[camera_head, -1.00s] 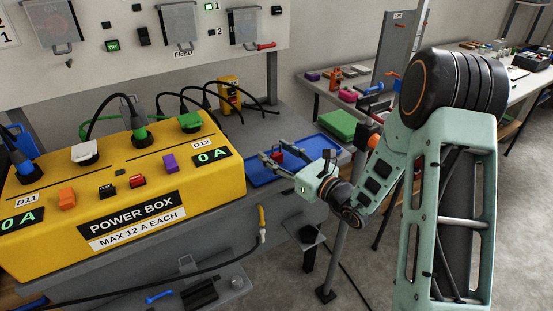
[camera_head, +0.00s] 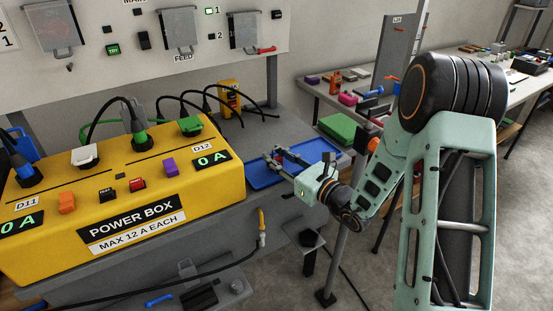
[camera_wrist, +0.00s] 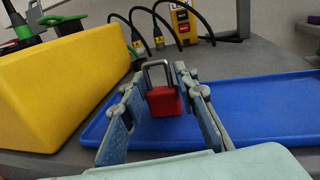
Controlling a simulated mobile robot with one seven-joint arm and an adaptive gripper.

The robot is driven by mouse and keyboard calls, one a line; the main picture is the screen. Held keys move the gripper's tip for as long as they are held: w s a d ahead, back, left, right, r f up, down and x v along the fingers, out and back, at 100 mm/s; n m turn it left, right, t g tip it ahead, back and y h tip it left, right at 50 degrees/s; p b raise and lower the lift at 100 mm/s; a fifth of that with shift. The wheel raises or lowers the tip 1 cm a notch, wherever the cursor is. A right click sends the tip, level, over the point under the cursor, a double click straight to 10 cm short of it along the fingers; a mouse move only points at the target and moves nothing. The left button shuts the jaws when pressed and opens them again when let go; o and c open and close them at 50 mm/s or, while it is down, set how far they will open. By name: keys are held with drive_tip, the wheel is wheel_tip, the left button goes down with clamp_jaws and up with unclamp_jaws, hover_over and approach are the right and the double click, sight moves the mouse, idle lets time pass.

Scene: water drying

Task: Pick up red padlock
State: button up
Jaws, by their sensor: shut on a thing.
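The red padlock (camera_wrist: 164,101) stands upright in the wrist view, its grey shackle on top. It sits between the two fingers of my gripper (camera_wrist: 163,95), which is shut on its body. The blue tray (camera_wrist: 262,108) lies behind and beneath it; I cannot tell whether the padlock still touches the tray. In the head view my gripper (camera_head: 273,156) is over the left part of the blue tray (camera_head: 312,149), and the padlock is mostly hidden by the fingers.
The yellow power box (camera_head: 120,185) stands close to the left of my gripper; it also fills the left of the wrist view (camera_wrist: 60,90). A green block (camera_head: 338,127) lies behind the tray. A yellow device (camera_head: 230,96) and black cables stand at the back. The tray's right part is clear.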

drive_tip(key=shift+r, duration=0.4)
wheel_tip(320, 180, up, 2)
drive_tip(key=shift+r+p, duration=0.2)
drive_tip(key=shift+p, duration=0.25)
drive_tip(key=s+r, duration=0.1)
drive_tip(key=r, duration=0.1)
drive_tip(key=s+r+p, duration=0.1)
drive_tip(key=s+r, duration=0.1)
drive_tip(key=s+r+p, duration=0.1)
drive_tip(key=r, duration=0.1)
drive_tip(key=shift+s+d, duration=0.2)
drive_tip(key=shift+s, duration=0.15)
drive_tip(key=s+p, duration=0.1)
drive_tip(key=s+r+p, duration=0.1)
drive_tip(key=s, duration=0.1)
drive_tip(key=s+r+p, duration=0.1)
drive_tip(key=s+p, duration=0.1)
drive_tip(key=shift+s+d+r, duration=0.15)
drive_tip(key=shift+s+r, duration=0.05)
drive_tip(key=shift+r, duration=0.05)
drive_tip(key=s+p, duration=0.2)
drive_tip(key=p, duration=0.3)
drive_tip(key=s+r+p, duration=0.1)
drive_tip(key=p, duration=0.5)
drive_tip(key=shift+s+d+r, duration=0.2)
drive_tip(key=shift+s, duration=0.15)
